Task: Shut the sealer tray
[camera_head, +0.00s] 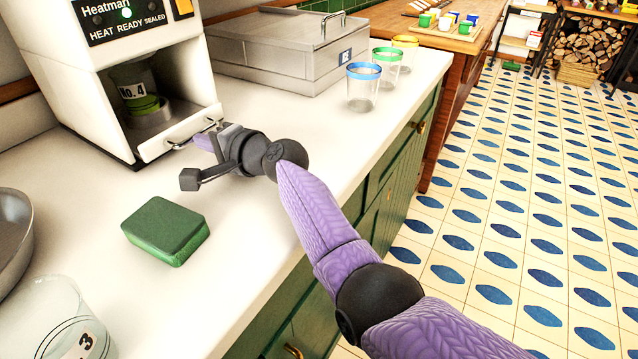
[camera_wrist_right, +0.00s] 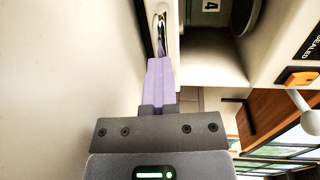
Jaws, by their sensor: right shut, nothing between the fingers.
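The white sealer (camera_head: 55,75) stands on the counter at the upper left, its front bay open. Its tray has a white front panel (camera_head: 178,134) with a metal bar handle (camera_head: 214,124) and sticks out of the bay. A cup marked No. 4 (camera_head: 133,88) with a green band is in the bay above the tray. My right gripper (camera_head: 203,143) is shut and empty, fingertips at the tray handle. In the right wrist view, the shut fingers (camera_wrist_right: 160,64) point at the handle (camera_wrist_right: 160,35); I cannot tell whether they touch. My left gripper is not in view.
A green block (camera_head: 165,230) lies on the counter in front of the sealer. A cup (camera_head: 55,315) and a metal pan (camera_head: 12,235) are at the lower left. A lidded steel box (camera_head: 280,50) and several banded cups (camera_head: 363,88) stand behind my right gripper.

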